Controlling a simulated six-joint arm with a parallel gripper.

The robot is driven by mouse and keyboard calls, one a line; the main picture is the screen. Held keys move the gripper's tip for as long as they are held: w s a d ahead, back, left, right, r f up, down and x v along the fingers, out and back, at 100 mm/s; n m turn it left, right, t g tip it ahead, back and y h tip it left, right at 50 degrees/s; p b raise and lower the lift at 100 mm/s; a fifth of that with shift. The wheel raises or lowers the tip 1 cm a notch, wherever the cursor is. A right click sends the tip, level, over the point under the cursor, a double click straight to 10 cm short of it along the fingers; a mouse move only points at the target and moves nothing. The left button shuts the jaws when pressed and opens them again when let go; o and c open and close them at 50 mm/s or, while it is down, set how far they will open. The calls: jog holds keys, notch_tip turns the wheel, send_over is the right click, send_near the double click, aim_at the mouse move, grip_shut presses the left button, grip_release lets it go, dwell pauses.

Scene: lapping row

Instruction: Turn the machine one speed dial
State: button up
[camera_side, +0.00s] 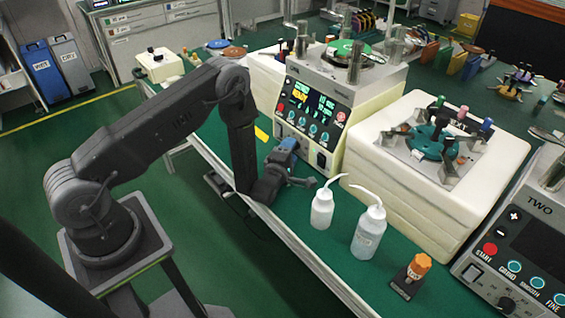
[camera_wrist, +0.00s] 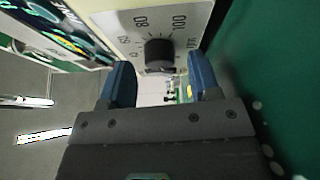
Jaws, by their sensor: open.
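Machine one (camera_side: 330,110) is the light-coloured unit with a lit screen and coloured buttons, standing at the back middle of the bench in the side view. Its speed dial (camera_wrist: 158,52) is a dark round knob on a pale plate with a printed number scale, seen in the wrist view. My gripper (camera_wrist: 161,80) is open, with its blue fingers on either side below the dial in that picture. I cannot tell whether they touch it. In the side view my gripper (camera_side: 288,144) is at the lower left of machine one's panel and hides the dial.
Two white wash bottles (camera_side: 322,208) (camera_side: 369,232) with bent spouts stand right of my gripper. Machine two (camera_side: 530,235) is at the right. A cream block (camera_side: 420,185) bearing a teal fixture stands between the machines.

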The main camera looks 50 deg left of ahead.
jog(key=v, duration=1.3)
jog(key=shift+s, duration=0.1)
jog(key=shift+r, duration=0.15)
